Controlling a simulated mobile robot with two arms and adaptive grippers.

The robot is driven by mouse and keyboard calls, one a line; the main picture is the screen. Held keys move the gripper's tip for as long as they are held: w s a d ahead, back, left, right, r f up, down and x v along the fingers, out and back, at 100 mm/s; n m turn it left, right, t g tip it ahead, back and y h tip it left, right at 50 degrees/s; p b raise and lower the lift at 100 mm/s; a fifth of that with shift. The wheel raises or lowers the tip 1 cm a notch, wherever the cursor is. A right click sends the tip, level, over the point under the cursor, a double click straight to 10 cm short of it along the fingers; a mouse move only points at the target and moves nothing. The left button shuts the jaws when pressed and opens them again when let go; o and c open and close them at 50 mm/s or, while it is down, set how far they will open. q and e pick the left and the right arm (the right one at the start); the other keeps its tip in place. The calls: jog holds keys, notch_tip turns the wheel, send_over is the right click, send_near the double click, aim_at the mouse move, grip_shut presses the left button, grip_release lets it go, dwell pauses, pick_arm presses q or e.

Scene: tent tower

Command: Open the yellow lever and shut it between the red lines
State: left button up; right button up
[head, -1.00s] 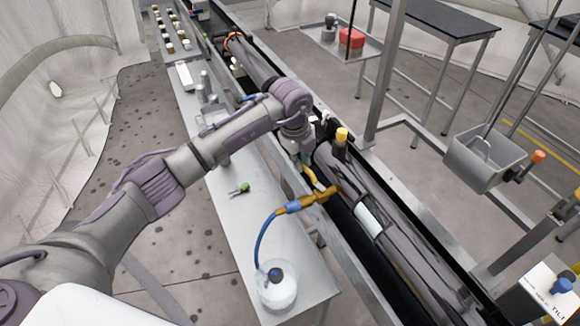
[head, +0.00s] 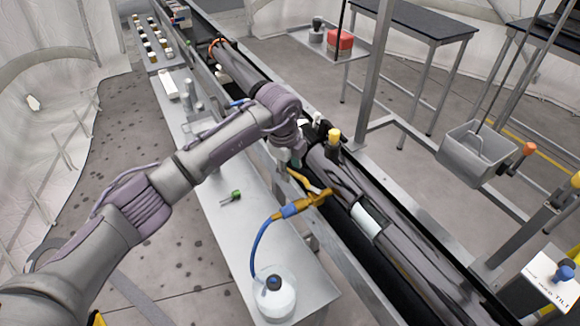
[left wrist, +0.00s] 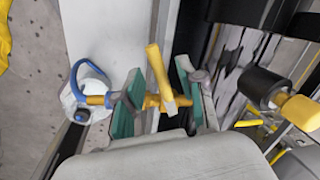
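The yellow lever (head: 301,180) sits on a brass valve (head: 316,198) at the side of the dark tube. In the left wrist view the lever (left wrist: 158,70) stands up between the two green finger pads of my left gripper (left wrist: 160,84). The pads are apart, with a visible gap on each side of the lever. In the head view my left gripper (head: 294,158) is just above and behind the lever, partly hidden by its own wrist. I cannot make out the red lines. My right gripper is not in view.
A blue hose (head: 255,240) joins the valve to a clear bottle (head: 275,297) on the narrow grey table (head: 240,240). A yellow-capped black knob (head: 333,136) stands on the tube (head: 400,250) close to the gripper. A metal bin (head: 475,152) hangs at right.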

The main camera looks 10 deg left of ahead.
pick_arm(q)
notch_tip(320, 180, up, 12)
jog(key=s+a, duration=0.1)
jog(key=s, duration=0.1)
jog(key=shift+f, duration=0.15)
dwell(7.1)
